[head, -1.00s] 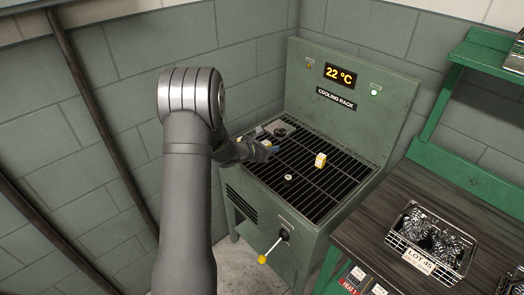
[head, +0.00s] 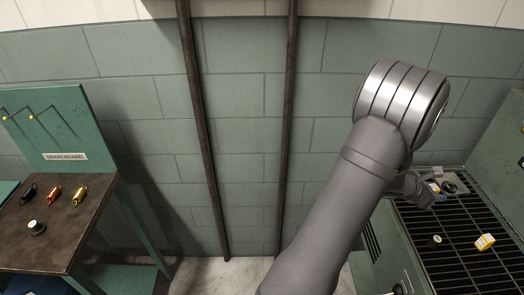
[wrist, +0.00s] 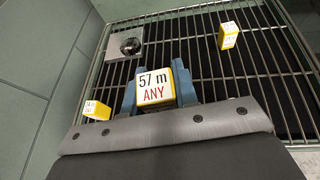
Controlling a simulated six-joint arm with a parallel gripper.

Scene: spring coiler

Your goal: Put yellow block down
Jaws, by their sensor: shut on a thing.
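My gripper (wrist: 157,92) is shut on a yellow block (wrist: 153,86) with a white top marked "57 m ANY"; its blue fingers sit on either side of the block. It is over the cooling rack's bars (wrist: 200,68), and I cannot tell whether the block touches them. In the head view, my gripper (head: 427,193) is above the rack's far left part, and the block is hard to make out. A second yellow block (wrist: 228,36) stands apart on the rack, also in the head view (head: 485,242). A third (wrist: 97,110) is at the left in the wrist view.
A grey plate with a round part (wrist: 125,44) lies on the rack near my gripper. A small dark round piece (head: 435,241) is on the bars. At far left, a brown table (head: 55,230) holds several small coils and a round piece. Bare rack lies between the blocks.

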